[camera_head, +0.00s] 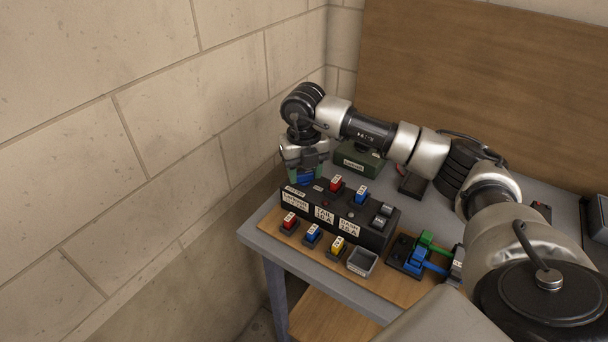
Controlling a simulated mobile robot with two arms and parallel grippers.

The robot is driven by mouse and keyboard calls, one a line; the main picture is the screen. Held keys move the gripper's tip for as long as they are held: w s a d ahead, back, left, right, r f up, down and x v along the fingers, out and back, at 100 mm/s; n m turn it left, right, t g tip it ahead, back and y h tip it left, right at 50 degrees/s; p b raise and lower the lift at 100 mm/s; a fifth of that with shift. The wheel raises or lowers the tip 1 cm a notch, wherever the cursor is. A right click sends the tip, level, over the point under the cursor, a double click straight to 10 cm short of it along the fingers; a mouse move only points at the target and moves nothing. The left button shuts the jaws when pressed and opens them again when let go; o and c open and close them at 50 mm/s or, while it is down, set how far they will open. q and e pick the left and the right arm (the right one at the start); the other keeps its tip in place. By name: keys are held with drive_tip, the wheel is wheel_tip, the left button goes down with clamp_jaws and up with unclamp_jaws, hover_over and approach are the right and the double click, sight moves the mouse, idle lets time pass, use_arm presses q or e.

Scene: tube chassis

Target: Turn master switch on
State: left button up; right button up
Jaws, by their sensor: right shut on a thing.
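A black switch box (372,236) stands on a wooden board on the table. My right gripper (306,176) reaches down to the box's back left corner, next to a small label plate. My left gripper is not in view.
Red (290,222), blue (313,234) and yellow (338,244) labelled pieces and a small grey tray (362,262) lie before the box. Green and blue levers (418,256) stand to the right. A green box (358,160) is behind; a stone wall rises close on the left.

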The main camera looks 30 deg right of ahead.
sight(304, 172)
drive_tip(key=n+b, duration=0.1)
drive_tip(key=n, duration=0.3)
drive_tip(key=shift+w+b, duration=0.1)
drive_tip(key=shift+b, duration=0.25)
drive_tip(key=shift+r+n+b, duration=0.1)
drive_tip(key=shift+n+b, duration=0.4)
drive_tip(key=shift+n, duration=1.2)
drive_tip(key=o, duration=0.9)
wheel_tip(304, 172, up, 11)
drive_tip(key=shift+f+b, duration=0.1)
drive_tip(key=shift+b, duration=0.4)
